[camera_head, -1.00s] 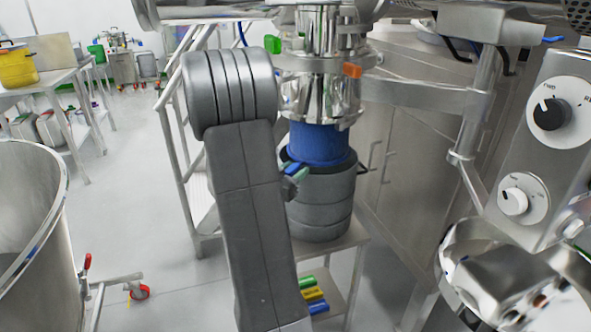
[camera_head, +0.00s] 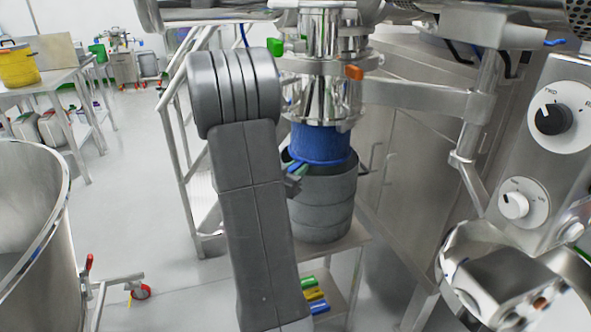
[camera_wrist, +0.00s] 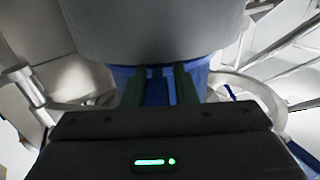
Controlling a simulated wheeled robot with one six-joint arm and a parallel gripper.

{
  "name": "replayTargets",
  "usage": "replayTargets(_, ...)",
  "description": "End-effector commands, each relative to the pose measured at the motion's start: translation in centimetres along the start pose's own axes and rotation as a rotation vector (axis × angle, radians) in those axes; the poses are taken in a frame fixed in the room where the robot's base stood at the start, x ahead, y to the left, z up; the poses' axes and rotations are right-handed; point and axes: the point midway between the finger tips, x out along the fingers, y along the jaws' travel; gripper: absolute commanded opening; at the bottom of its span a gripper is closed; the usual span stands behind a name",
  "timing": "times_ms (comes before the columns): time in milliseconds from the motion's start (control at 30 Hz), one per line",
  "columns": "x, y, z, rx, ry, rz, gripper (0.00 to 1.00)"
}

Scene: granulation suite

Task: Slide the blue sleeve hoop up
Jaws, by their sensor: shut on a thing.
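The blue sleeve (camera_head: 318,143) hangs below a shiny steel outlet (camera_head: 320,95), and its lower end with the hoop (camera_head: 338,161) is at the mouth of a grey drum (camera_head: 322,205). My gripper (camera_head: 299,170) is at the left front of the hoop, partly hidden behind my arm. In the wrist view the gripper's two dark fingers (camera_wrist: 160,86) are shut on a blue part of the hoop, with the blue sleeve (camera_wrist: 122,73) behind. The exact grip point is hard to see. The far side of the hoop is hidden.
An orange-handled clamp (camera_head: 353,72) and a green one (camera_head: 275,47) sit on the steel outlet. A control panel with knobs (camera_head: 552,118) is at right. A large steel bowl (camera_head: 62,220) is at left. Blue, yellow and green items (camera_head: 315,295) lie on the shelf below the drum.

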Motion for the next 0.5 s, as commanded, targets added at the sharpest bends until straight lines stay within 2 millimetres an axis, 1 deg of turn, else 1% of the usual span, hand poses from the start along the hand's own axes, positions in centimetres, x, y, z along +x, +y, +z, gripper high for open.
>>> replayTargets(33, 0.1, 0.3, -1.2, 0.003, 0.005, 0.008, 0.0)
replayTargets(300, 0.1, 0.3, -5.6, 0.004, 0.007, 0.011, 0.0)
replayTargets(400, 0.1, 0.3, -6.5, 0.004, 0.007, 0.012, 0.0)
replayTargets(500, 0.1, 0.4, -6.6, 0.004, 0.007, 0.012, 0.0)
